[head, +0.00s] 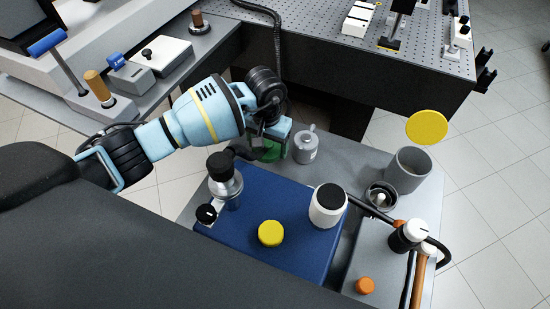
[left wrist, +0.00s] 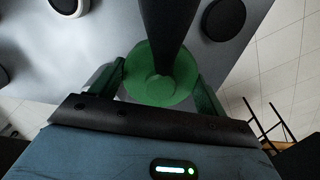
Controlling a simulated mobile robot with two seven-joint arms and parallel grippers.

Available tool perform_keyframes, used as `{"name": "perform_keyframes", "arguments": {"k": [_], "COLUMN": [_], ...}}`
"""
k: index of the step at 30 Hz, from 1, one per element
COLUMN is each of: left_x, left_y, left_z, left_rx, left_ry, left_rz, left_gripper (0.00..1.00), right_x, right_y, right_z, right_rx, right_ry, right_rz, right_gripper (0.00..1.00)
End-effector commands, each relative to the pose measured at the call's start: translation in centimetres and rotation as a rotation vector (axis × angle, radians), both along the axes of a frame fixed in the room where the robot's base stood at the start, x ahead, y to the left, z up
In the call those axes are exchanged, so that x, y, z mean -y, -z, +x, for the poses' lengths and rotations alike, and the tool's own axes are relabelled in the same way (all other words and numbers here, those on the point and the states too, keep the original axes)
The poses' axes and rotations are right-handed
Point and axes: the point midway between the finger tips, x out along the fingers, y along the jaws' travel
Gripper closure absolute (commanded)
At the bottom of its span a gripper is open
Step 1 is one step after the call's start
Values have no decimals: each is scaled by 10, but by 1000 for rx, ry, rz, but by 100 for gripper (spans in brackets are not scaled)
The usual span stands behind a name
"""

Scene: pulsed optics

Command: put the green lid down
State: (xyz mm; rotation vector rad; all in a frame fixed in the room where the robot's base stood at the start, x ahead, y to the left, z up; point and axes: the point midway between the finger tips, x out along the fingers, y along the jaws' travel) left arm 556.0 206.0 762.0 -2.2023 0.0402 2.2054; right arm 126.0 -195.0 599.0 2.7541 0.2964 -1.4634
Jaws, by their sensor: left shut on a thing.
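The green lid (head: 266,152) is partly hidden under my left gripper (head: 275,138) in the head view. In the left wrist view the round green lid (left wrist: 153,88) sits between the two fingers of my left gripper (left wrist: 160,82), which is shut on it. A dark cylindrical shape (left wrist: 160,25) covers part of the lid there; I cannot tell what it belongs to. The lid is at the far edge of the cart, beside a small grey canister (head: 305,149). I cannot tell whether the lid touches a surface. My right gripper is not in view.
A grey cup (head: 408,170) stands right, near a yellow disc (head: 426,127). A perforated optical table (head: 400,40) lies behind.

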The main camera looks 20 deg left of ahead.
Motion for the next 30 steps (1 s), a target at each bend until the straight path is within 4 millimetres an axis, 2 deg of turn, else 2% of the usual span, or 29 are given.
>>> {"name": "perform_keyframes", "arguments": {"k": [1,4,13,21,30], "left_x": [0,1,0,0,0], "left_y": [9,19,28,60,62], "left_z": [-1,0,0,0,0], "left_rx": [-3,0,-1,-1,1], "left_ry": [-1,0,0,-1,1], "left_rz": [0,-1,0,-1,1], "left_gripper": [66,66,66,66,66], "right_x": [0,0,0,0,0], "right_y": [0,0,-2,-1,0], "right_z": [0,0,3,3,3], "right_rx": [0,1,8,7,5], "right_ry": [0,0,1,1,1], "right_rz": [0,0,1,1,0], "right_gripper": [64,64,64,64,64]}}
